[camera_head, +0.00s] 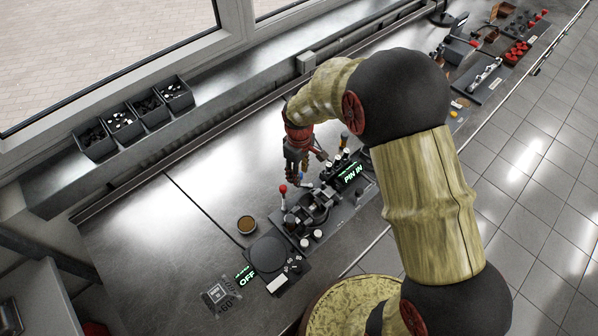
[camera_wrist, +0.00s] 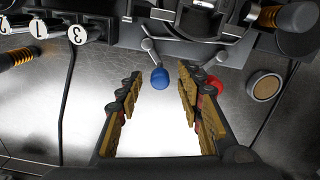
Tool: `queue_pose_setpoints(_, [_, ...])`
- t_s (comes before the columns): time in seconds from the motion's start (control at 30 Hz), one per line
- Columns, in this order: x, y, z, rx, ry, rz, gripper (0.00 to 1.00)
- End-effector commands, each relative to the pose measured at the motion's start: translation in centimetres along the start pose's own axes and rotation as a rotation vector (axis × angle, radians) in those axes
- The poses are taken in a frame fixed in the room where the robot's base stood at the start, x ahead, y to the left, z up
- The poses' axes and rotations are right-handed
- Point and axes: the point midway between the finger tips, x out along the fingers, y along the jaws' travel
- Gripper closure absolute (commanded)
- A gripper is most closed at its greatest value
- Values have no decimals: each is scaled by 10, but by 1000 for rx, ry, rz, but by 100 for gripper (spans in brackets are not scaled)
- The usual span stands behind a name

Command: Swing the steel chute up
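My gripper (camera_head: 293,177) reaches down at the back edge of a dark fixture (camera_head: 314,207) on the steel bench. Its fingers stand apart and empty in the wrist view (camera_wrist: 157,92). A blue ball knob (camera_wrist: 159,78) on a short steel lever shows between the fingertips; I see no finger touching it. A red ball knob (camera_wrist: 213,86) is partly hidden behind the right finger; it also shows in the head view (camera_head: 283,189). Bright metal parts (camera_wrist: 225,16) sit in the fixture, but I cannot tell surely which is the steel chute.
A lit "PIN IN" display (camera_head: 352,173) stands right of the fixture. A round dark plate (camera_head: 267,253) and an "OFF" display (camera_head: 247,279) lie at the front left. A small round cup (camera_head: 247,224) stands beside the fixture. The bench to the left is mostly clear.

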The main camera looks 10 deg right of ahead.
Motion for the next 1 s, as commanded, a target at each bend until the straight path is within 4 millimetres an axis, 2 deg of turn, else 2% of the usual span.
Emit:
queue_pose_setpoints(0.1, [0,0,0,0,0,0,63])
queue_pose_setpoints(0.73, [0,0,0,0,0,0,99])
queue_pose_setpoints(1.0, [0,0,0,3,0,0,100])
